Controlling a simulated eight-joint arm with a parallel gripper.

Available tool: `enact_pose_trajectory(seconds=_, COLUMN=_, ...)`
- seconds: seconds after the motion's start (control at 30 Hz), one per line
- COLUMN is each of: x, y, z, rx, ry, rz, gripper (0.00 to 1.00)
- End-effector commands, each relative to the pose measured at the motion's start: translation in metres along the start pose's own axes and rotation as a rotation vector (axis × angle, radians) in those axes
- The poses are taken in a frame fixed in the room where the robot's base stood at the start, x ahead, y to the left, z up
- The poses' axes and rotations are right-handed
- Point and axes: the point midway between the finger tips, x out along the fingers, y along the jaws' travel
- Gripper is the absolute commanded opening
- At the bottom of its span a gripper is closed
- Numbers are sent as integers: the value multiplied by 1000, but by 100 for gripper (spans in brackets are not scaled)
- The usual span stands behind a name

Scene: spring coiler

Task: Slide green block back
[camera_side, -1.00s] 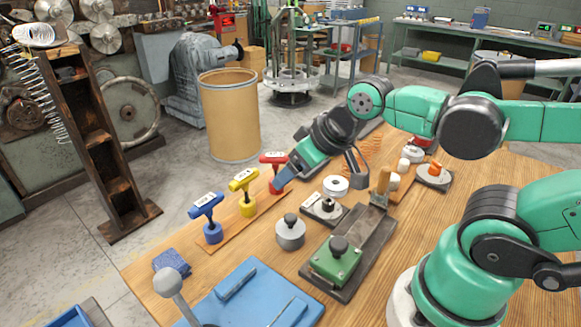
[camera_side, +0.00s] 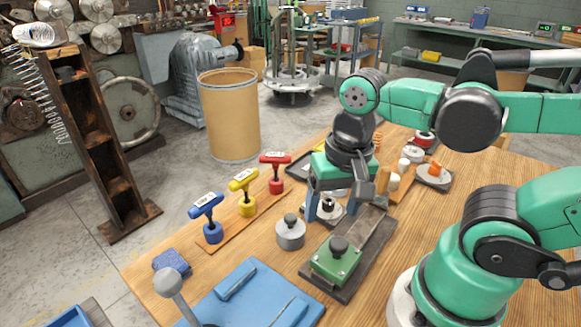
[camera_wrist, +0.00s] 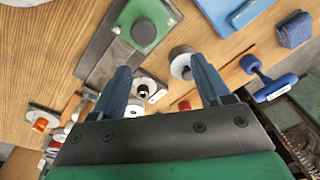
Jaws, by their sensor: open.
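The green block (camera_side: 335,260) has a black knob on top and sits at the near end of a dark grey slide plate (camera_side: 372,230). In the wrist view the green block (camera_wrist: 160,12) shows at the top, beyond my fingertips. My gripper (camera_side: 335,208) points down, behind the block in the side view, near a small plate with a black-knobbed part (camera_side: 327,203). In the wrist view my gripper (camera_wrist: 160,68) has its two blue fingers wide apart with nothing held between them. The gripper and the block are apart.
A grey knobbed cylinder (camera_side: 290,232) stands left of the slide plate. Blue, yellow and red (camera_side: 275,170) T-handles stand on a wooden strip. A wooden stop (camera_side: 393,187) is near the plate's far end. A blue tray (camera_side: 250,297) lies in front.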

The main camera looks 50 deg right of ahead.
Motion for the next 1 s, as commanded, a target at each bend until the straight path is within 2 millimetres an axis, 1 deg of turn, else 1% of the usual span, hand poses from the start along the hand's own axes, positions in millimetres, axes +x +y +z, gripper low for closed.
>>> enact_pose_trajectory(seconds=0.03, x=-1, y=4, z=6, rx=56, ry=-35, rz=31, gripper=70)
enact_pose_trajectory(seconds=0.1, x=-2, y=8, z=12, rx=116, ry=-67, rz=65, gripper=70)
enact_pose_trajectory(seconds=0.2, x=1, y=10, z=15, rx=147, ry=-80, rz=81, gripper=70)
enact_pose_trajectory(seconds=0.27, x=5, y=10, z=15, rx=148, ry=-80, rz=81, gripper=70)
enact_pose_trajectory(seconds=0.6, x=39, y=12, z=17, rx=145, ry=-77, rz=78, gripper=70)
enact_pose_trajectory(seconds=0.8, x=50, y=13, z=18, rx=144, ry=-76, rz=78, gripper=70)
enact_pose_trajectory(seconds=1.0, x=53, y=13, z=19, rx=144, ry=-76, rz=78, gripper=70)
